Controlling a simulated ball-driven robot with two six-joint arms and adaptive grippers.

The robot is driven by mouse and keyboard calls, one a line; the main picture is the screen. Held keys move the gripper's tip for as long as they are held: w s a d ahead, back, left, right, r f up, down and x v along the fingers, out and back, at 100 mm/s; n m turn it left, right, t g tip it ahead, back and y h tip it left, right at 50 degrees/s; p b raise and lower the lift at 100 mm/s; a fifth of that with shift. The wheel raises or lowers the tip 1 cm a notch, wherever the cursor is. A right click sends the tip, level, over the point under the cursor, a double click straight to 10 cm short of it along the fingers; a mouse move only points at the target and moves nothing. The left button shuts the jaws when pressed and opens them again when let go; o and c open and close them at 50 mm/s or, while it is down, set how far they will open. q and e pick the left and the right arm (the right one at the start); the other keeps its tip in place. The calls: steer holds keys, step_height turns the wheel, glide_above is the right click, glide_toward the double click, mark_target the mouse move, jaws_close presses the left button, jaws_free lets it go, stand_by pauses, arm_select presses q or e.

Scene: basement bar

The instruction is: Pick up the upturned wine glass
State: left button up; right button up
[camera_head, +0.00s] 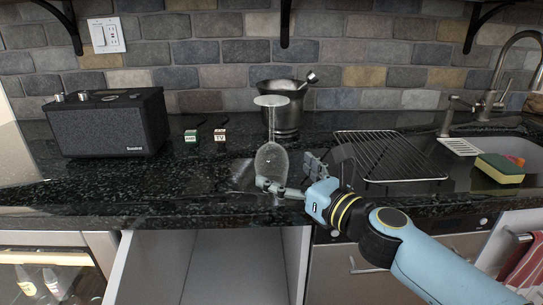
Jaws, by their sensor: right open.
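The upturned wine glass (271,158) stands on the dark stone counter near its front edge, foot up and bowl down. It is clear, and the metal bucket shows behind its stem. My right gripper (288,173) reaches in from the right and is open at the height of the bowl. One finger crosses in front of the lower bowl; the other is farther back, to the right of the glass. I cannot tell whether either finger touches the glass. My left gripper is not in view.
A metal ice bucket (289,116) stands behind the glass. A wire rack (388,158) lies to the right, before the sink (518,151) and a sponge (499,168). A black speaker (108,124) and two small blocks stand left. An open drawer (215,266) is below.

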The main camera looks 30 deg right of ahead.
mark_target(271, 163)
steer(key=w, duration=0.2)
steer(key=w+a, duration=0.1)
steer(key=w, duration=0.2)
steer(key=shift+w+p, duration=0.1)
steer(key=shift+p, duration=0.3)
steer(key=shift+c, duration=0.3)
steer(key=c, duration=0.9)
steer(key=shift+c, duration=0.4)
